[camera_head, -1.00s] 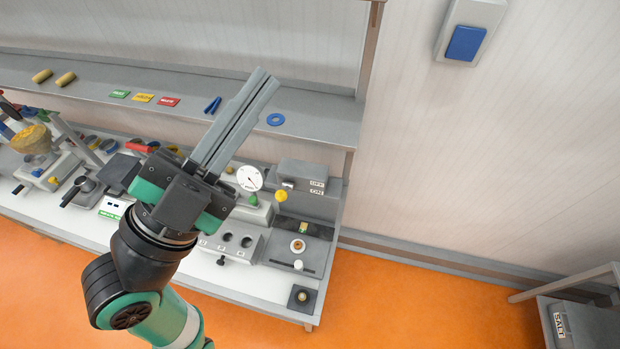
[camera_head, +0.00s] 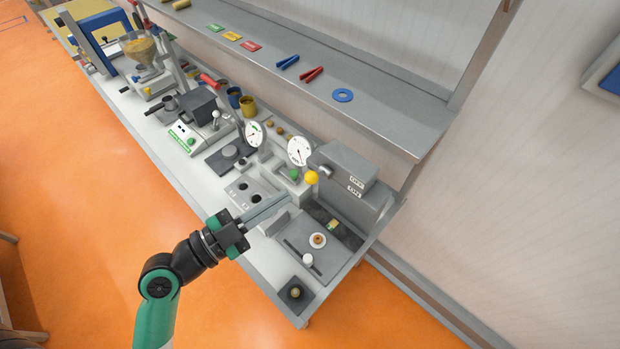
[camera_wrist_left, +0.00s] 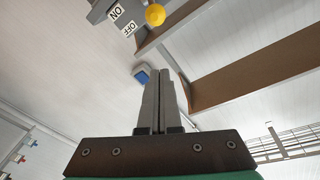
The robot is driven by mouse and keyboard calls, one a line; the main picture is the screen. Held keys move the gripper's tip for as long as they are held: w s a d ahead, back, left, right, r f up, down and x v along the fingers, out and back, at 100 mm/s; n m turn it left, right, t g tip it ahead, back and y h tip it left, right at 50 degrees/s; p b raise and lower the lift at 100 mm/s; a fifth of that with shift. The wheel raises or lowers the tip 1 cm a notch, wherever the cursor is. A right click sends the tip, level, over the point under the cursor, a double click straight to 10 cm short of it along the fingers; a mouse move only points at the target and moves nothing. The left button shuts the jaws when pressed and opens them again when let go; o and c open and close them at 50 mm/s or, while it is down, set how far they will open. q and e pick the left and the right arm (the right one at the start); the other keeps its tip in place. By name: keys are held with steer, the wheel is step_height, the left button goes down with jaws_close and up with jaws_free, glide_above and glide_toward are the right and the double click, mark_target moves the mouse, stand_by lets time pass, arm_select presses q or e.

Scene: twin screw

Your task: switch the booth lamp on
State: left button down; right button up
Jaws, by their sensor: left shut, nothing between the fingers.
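A grey box (camera_head: 342,166) with OFF and ON labels (camera_head: 356,186) stands at the bench's right end. A yellow ball knob (camera_head: 311,177) is at its front, and it also shows at the top of the left wrist view (camera_wrist_left: 155,15). A blue wall switch (camera_head: 611,80) is cut by the right edge; a small blue switch shows beyond the fingertips in the left wrist view (camera_wrist_left: 142,76). No label names the lamp. My left gripper (camera_head: 286,199) is shut and empty, its fingers pointing towards the box, apart from the knob in the picture. My right gripper is not seen.
A grey shelf (camera_head: 390,124) with a blue ring (camera_head: 342,95) and small tools overhangs the bench behind the box. Two dial gauges (camera_head: 299,150) stand left of the knob. A dark tray (camera_head: 326,262) lies in front of the box. The orange floor in front is clear.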

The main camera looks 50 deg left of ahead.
arm_select(q)
steer(key=r+p, duration=0.1)
steer(key=p, duration=0.3)
glide_above(318, 174)
steer(key=s+d, duration=0.3)
steer(key=d, duration=0.1)
steer(key=shift+s+a+f+b, duration=0.2)
steer(key=shift+a+f+b, duration=0.1)
steer(key=shift+a+f, duration=0.55)
steer(key=shift+s+a+f+b, duration=0.25)
steer(key=shift+a+f, duration=0.25)
steer(key=shift+f, duration=0.5)
